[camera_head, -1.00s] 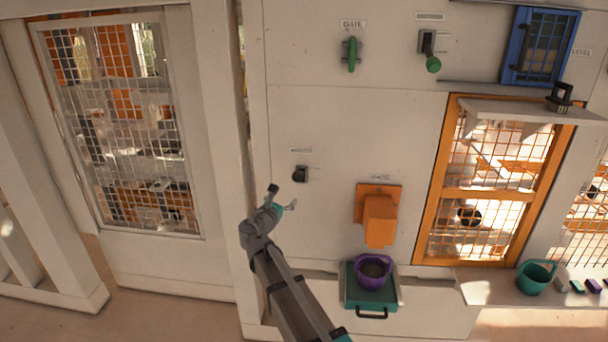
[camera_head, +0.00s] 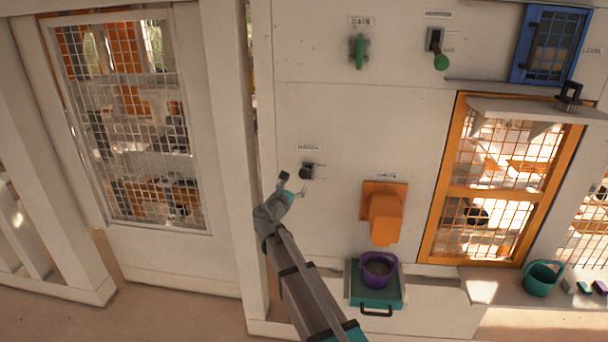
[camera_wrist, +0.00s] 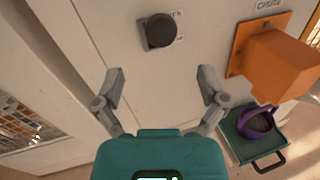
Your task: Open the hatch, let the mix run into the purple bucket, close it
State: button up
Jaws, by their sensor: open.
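The purple bucket (camera_head: 376,270) stands on a teal tray (camera_head: 359,296) under the orange chute (camera_head: 382,212); grey-brown material shows inside it. In the wrist view the bucket (camera_wrist: 257,124) is at the lower right, below the chute (camera_wrist: 275,65). A green handle (camera_head: 359,50) under the GATE label is high on the panel. A dark round knob (camera_head: 307,172) sits left of the chute; it also shows in the wrist view (camera_wrist: 157,31). My gripper (camera_head: 294,186) is open and empty, just below and left of this knob. Whether the hatch is open is unclear.
A green-knobbed lever (camera_head: 439,58) and a blue grated box (camera_head: 549,45) are at the upper right. An orange-framed mesh window (camera_head: 443,180) is right of the chute. A teal bucket (camera_head: 540,279) and small blocks stand on the right ledge. A mesh door (camera_head: 128,130) is left.

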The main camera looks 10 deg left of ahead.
aim_at(302, 176)
jog(key=x, duration=0.9)
jog(key=shift+w, duration=0.2)
jog(key=shift+d, duration=0.1)
